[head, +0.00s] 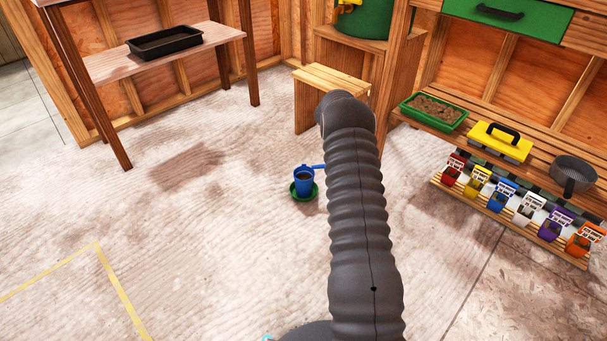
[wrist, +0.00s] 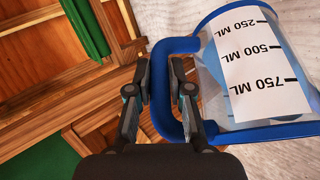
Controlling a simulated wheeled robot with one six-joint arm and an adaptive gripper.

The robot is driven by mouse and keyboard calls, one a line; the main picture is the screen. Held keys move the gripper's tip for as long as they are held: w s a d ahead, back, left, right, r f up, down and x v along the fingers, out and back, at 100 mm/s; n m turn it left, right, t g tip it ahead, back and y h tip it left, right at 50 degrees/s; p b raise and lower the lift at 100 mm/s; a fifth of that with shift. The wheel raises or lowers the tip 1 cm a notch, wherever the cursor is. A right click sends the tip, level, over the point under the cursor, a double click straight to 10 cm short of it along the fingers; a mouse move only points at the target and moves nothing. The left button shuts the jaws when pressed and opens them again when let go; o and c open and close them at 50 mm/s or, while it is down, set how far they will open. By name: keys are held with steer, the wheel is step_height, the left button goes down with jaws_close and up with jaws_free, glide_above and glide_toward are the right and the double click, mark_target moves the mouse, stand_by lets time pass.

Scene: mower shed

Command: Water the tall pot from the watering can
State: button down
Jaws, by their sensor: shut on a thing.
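A blue pot (head: 304,184) with dark soil stands upright in a green saucer (head: 293,192) on the floor in the head view. My gripper (wrist: 164,76) is shut on the blue handle of a clear watering can (wrist: 208,65) in the wrist view. The can has blue edges and a white scale marked 250, 500 and 750 ML. In the head view a thin blue part, probably the can's spout (head: 319,167), reaches from behind my arm to the pot's rim. I cannot tell whether it touches. The gripper and the can's body are hidden there. The water level is unclear.
A wooden step stool (head: 338,77) stands behind my arm. The floor left of the pot is clear.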

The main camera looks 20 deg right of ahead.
steer(key=shift+w+a+r+h, duration=0.2)
steer(key=shift+a+r+h, duration=0.1)
steer(key=shift+a+r, duration=0.25)
steer(key=shift+w+a+r+h, duration=0.2)
steer(key=shift+a+r+h, duration=0.15)
steer(key=shift+r, duration=0.2)
stand_by(2.1)
